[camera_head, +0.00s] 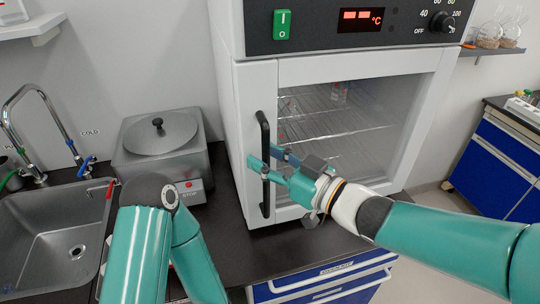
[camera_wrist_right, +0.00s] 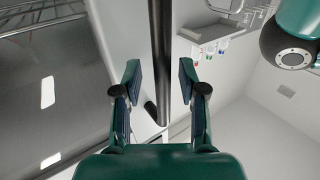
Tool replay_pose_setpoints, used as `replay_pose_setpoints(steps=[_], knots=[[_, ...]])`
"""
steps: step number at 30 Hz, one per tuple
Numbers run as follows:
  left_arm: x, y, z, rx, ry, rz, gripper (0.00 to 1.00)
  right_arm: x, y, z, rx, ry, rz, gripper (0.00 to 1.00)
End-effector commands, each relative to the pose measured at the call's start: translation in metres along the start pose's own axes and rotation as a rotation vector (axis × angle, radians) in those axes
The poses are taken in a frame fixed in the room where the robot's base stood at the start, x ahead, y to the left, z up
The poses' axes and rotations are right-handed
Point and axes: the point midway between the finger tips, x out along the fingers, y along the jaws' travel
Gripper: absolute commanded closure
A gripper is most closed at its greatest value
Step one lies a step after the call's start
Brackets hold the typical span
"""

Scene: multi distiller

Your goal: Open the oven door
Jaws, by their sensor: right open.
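The oven (camera_head: 245,110) is a white box with a glass-fronted door (camera_head: 430,90), which looks closed. A long black vertical handle (camera_head: 263,130) runs along the door's left side. My right gripper (camera_head: 262,158) reaches in from the right across the door, at the middle of the handle. In the right wrist view the handle (camera_wrist_right: 160,50) runs between the two open fingers of the gripper (camera_wrist_right: 160,80), with a gap on each side. My left arm shows at the lower left, but its gripper is not visible.
A grey lidded bath (camera_head: 165,145) with a red button stands left of the oven. A sink (camera_head: 60,235) with a tap is at the far left. The oven's control panel (camera_head: 340,20) is above the door. Blue drawers (camera_head: 330,285) are below the dark worktop.

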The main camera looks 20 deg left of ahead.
Motion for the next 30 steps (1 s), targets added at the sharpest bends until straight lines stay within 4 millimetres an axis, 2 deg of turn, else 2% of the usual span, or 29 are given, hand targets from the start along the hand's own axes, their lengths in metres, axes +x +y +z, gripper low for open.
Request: replay_pose_setpoints(steps=[10, 17, 30], knots=[[-0.0004, 0.0001, 0.0000, 0.000, 0.000, 0.000, 1.00, 0.0030, -0.0002, 0.0001, -0.001, 0.000, 0.000, 0.60], [-0.0004, 0.0001, 0.0000, 0.000, 0.000, 0.000, 1.00, 0.0027, 0.0001, 0.0001, -0.001, 0.000, 0.001, 0.99], [-0.0010, 0.0003, 0.0000, 0.000, 0.000, 0.000, 1.00, -0.0021, 0.0028, -0.0006, 0.000, 0.000, 0.004, 1.00]])
